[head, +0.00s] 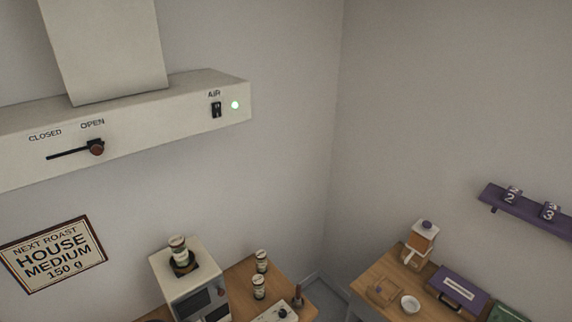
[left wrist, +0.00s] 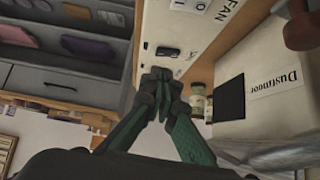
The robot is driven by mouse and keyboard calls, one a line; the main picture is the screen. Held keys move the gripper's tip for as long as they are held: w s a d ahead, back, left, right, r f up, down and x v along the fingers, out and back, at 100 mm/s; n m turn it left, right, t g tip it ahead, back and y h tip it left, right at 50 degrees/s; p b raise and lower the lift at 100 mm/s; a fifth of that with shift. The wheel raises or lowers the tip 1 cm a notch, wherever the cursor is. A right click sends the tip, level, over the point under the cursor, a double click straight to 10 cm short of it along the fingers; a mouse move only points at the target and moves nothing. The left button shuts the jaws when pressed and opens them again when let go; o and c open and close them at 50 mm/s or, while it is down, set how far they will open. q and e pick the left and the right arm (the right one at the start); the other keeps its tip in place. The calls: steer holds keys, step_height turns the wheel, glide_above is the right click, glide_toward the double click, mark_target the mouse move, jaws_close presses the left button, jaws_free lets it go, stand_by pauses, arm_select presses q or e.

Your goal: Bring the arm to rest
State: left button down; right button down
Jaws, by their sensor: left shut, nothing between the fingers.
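My left gripper (left wrist: 160,76) shows in the left wrist view, its dark green fingers shut together and empty. Its tips are close to a pale panel (left wrist: 188,22) with a black switch and the letters FAN. I cannot tell whether the tips touch the panel. Neither of my arms shows in the head view, and my right gripper is in no view.
A white machine marked Dustmoor (left wrist: 262,100) and a jar (left wrist: 198,100) are right of the fingers. In the head view, a hood (head: 125,125) has its lever at OPEN and a green light lit. A wooden table (head: 378,270) stands at lower right.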

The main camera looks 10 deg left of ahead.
arm_select(q)
steer(key=s+d+g, duration=0.1)
steer(key=s+d, duration=0.4)
steer(key=s, duration=0.1)
steer(key=s+a+r+n+g+y, duration=0.1)
steer(key=s+a+r+n+y, duration=0.25)
steer(key=s+r, duration=0.35)
steer(key=s+a+r+n+y, duration=0.3)
steer(key=s+r+n, duration=0.15)
steer(key=s, duration=0.55)
step_height(320, 180, down, 37)
steer(key=s+d+g+b, duration=0.1)
steer(key=g+b, duration=0.1)
steer(key=b, duration=0.6)
steer(key=s+f+b, duration=0.3)
steer(key=s+f, duration=0.7)
steer(key=f, duration=0.3)
steer(key=s+f+g+b, duration=0.1)
steer(key=s+f+b, duration=0.3)
steer(key=s+f, duration=0.6)
step_height(320, 180, down, 3)
steer(key=shift+s+d+r, duration=0.15)
steer(key=shift+s, duration=0.05)
